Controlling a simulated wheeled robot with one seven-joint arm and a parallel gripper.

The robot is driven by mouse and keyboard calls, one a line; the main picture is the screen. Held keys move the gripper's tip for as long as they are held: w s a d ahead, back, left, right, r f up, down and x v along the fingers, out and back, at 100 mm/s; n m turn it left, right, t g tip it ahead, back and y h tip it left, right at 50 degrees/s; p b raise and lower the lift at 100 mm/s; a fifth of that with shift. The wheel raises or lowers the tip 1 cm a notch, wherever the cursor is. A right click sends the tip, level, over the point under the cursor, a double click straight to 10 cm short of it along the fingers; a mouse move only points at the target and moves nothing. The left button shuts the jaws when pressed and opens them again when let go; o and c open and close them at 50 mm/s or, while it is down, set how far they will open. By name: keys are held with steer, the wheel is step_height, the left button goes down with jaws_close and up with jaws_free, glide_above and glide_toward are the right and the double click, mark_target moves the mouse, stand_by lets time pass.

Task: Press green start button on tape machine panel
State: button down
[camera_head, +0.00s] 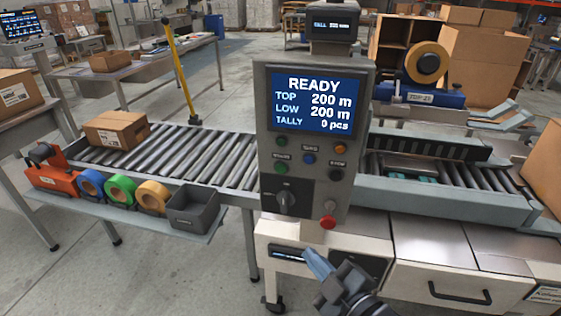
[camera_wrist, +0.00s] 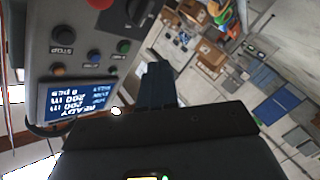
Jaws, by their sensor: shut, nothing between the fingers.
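The tape machine panel (camera_head: 364,110) is a grey upright box with a blue screen (camera_head: 316,104) reading READY, TOP 200 m, LOW 200 m, TALLY 0 pcs. The green start button (camera_head: 281,168) is at the panel's lower left, above a dark rotary switch (camera_head: 286,203). In the wrist view the panel is upside down and the green button (camera_wrist: 123,46) shows right of the blue one. My gripper (camera_head: 309,254) is shut and empty, below the panel and apart from it. Its dark fingers (camera_wrist: 157,85) also show in the wrist view.
A black stop button (camera_head: 336,174), a blue button (camera_head: 309,158) and a red mushroom button (camera_head: 327,222) share the panel. A roller conveyor with a carton (camera_head: 116,129) runs left. A grey bin (camera_head: 193,210) and tape rolls sit on its side shelf.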

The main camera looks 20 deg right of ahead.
mark_target(281, 168)
steer(key=w+a+r+n+p, duration=0.1)
steer(key=w+a+r, duration=0.4)
steer(key=w, duration=0.5)
steer(key=shift+w+r+n+y+p, duration=0.15)
steer(key=shift+r+n+y+p, duration=0.2)
steer(key=shift+r+p, duration=0.35)
steer(key=shift+a, duration=0.1)
steer(key=shift+w+d+b, duration=0.85)
steer(key=shift+w+b, duration=0.3)
steer(key=shift+w, duration=0.05)
steer(key=shift+w+d+b, duration=0.9)
steer(key=shift+w+b, duration=0.2)
steer(key=shift+w, duration=0.05)
steer(key=shift+w+d+b, duration=0.85)
steer(key=shift+w+b, duration=0.3)
steer(key=shift+w, duration=0.05)
steer(key=shift+w+d, duration=0.1)
steer(key=shift+w+d+b, duration=0.15)
steer(key=shift+w+b, duration=0.05)
steer(key=shift+b, duration=0.3)
